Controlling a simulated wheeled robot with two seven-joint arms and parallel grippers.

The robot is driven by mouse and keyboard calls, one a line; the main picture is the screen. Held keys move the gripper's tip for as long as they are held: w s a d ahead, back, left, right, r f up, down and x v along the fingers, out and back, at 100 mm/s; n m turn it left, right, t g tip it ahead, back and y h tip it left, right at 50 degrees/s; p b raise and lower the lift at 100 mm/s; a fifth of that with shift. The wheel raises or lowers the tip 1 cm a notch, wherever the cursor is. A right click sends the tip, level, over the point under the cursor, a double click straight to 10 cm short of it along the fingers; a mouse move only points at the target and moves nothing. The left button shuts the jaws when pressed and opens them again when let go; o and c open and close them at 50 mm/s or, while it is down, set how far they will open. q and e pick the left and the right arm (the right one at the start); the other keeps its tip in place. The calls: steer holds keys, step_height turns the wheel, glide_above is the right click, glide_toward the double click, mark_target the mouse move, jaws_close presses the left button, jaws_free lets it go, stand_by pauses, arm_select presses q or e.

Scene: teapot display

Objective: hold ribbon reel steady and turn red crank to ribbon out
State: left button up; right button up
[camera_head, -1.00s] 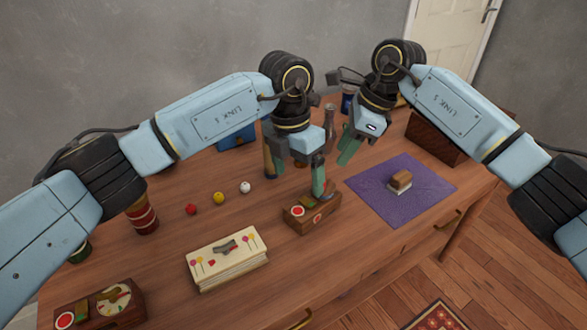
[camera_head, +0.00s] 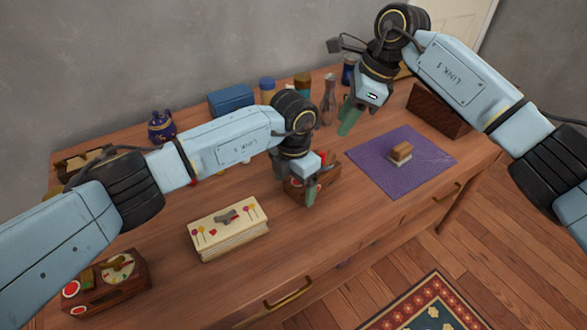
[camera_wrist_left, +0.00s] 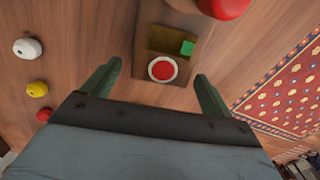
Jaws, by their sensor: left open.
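A small wooden box (camera_head: 294,187) stands near the table's middle, largely hidden by my left gripper (camera_head: 311,190). In the left wrist view the box (camera_wrist_left: 178,42) shows a red disc with a white ring, a green square and a brownish plate. A rounded red part (camera_wrist_left: 222,6) is cut off at the top edge; I cannot tell whether it is the crank. No ribbon or reel can be made out clearly. My left gripper is open and empty, with the box ahead between its fingers. My right gripper (camera_head: 349,118) hangs above the table's back right, its jaws unclear.
A cream box (camera_head: 229,230) lies left of the wooden box. Another wooden box with a dial (camera_head: 108,285) stands front left. A purple mat (camera_head: 377,172) carries a small block (camera_head: 400,153). Bottles and a blue box (camera_head: 231,98) stand at the back.

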arm_select(q)
steer(key=shift+f, duration=0.35)
steer(key=shift+c, duration=0.3)
steer(key=c, duration=1.2)
steer(key=shift+c, duration=0.2)
arm_select(e)
steer(key=m+t+y, duration=0.6)
steer(key=t+y, duration=0.1)
glide_toward(324, 155)
steer(key=x, duration=1.2)
steer(key=shift+w+a+f, duration=0.1)
steer(key=shift+w, duration=0.2)
steer(key=shift+c, duration=0.4)
